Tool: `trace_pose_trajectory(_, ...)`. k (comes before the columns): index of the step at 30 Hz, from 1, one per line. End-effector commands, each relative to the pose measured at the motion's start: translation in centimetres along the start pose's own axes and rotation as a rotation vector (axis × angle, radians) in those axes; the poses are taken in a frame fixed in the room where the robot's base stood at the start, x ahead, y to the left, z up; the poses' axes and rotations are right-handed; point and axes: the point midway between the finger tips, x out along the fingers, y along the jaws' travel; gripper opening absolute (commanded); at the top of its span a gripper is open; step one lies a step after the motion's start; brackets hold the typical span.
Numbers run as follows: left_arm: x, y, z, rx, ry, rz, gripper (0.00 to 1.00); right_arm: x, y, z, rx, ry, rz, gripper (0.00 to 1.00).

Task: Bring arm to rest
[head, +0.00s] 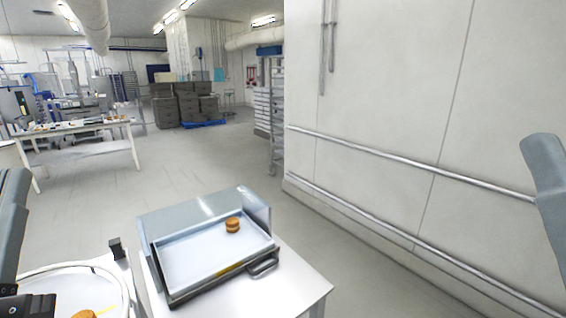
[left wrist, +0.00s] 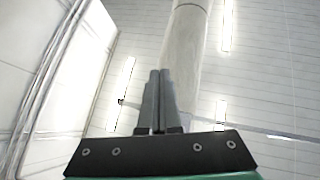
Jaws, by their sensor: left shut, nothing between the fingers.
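My left gripper (left wrist: 158,76) shows in the left wrist view with its two grey fingers pressed together and nothing between them. It points up toward the ceiling, clear of any object. In the head view a grey link of my left arm stands at the left edge, with a dark part of it low in the corner; the fingers cannot be made out there. A grey link of my right arm shows at the right edge; my right gripper is out of view.
A metal tray (head: 190,268) with a filled round (head: 233,225) stands on a white table (head: 300,285). A round white-rimmed plate or belt (head: 112,275) at lower left holds another round (head: 84,314). A railed wall (head: 400,100) rises at right.

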Motion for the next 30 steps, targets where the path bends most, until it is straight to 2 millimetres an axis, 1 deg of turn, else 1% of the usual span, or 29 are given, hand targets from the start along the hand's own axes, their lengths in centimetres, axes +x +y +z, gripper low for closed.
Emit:
trace_pose_trajectory(1, 0.8, 0.1, -3.5, -0.087, 0.064, 0.044, 0.0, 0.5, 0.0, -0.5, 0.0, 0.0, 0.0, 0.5)
trace_pose_trajectory(2, 0.7, 0.6, -5.2, -0.147, 0.1, 0.087, 0.0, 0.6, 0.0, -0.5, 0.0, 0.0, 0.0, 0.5)
trace_pose_trajectory(3, 0.1, 1.7, -6.5, -0.223, 0.131, 0.155, 0.0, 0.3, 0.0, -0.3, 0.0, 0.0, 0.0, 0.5)
trace_pose_trajectory(5, -1.0, 3.7, -7.5, -0.325, 0.143, 0.266, 0.0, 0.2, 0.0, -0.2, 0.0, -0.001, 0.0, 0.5)
trace_pose_trajectory(6, -0.2, 4.5, -8.7, -0.371, 0.131, 0.31, 0.0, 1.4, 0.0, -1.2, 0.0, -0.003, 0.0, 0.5)
trace_pose_trajectory(7, 1.3, 4.2, -10.3, -0.364, 0.131, 0.302, 0.0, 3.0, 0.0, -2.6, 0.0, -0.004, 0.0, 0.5)
trace_pose_trajectory(9, 3.0, 4.1, -12.2, -0.361, 0.13, 0.3, 0.0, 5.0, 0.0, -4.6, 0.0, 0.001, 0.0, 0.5)
trace_pose_trajectory(11, 4.5, 4.0, -13.9, -0.36, 0.129, 0.3, 0.0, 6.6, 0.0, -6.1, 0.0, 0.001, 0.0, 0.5)
trace_pose_trajectory(14, 7.3, 3.8, -17.0, -0.359, 0.128, 0.299, 0.0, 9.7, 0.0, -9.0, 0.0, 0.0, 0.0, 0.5)
trace_pose_trajectory(20, 13.8, 3.2, -24.6, -0.359, 0.127, 0.299, 0.0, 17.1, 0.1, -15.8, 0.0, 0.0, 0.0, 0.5)
trace_pose_trajectory(21, 15.1, 3.1, -26.1, -0.358, 0.127, 0.299, 0.0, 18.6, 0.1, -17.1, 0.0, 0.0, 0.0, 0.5)
trace_pose_trajectory(23, 17.1, 3.0, -28.3, -0.358, 0.127, 0.299, 0.0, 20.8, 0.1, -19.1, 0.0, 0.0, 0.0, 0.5)
trace_pose_trajectory(24, 18.4, 2.9, -29.8, -0.358, 0.127, 0.299, 0.0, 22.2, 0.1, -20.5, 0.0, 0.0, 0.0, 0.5)
trace_pose_trajectory(27, 21.1, 2.6, -33.0, -0.358, 0.126, 0.299, 0.0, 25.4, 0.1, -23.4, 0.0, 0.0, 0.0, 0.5)
trace_pose_trajectory(30, 23.0, 2.5, -35.1, -0.358, 0.126, 0.299, 0.0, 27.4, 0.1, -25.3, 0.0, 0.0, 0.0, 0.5)
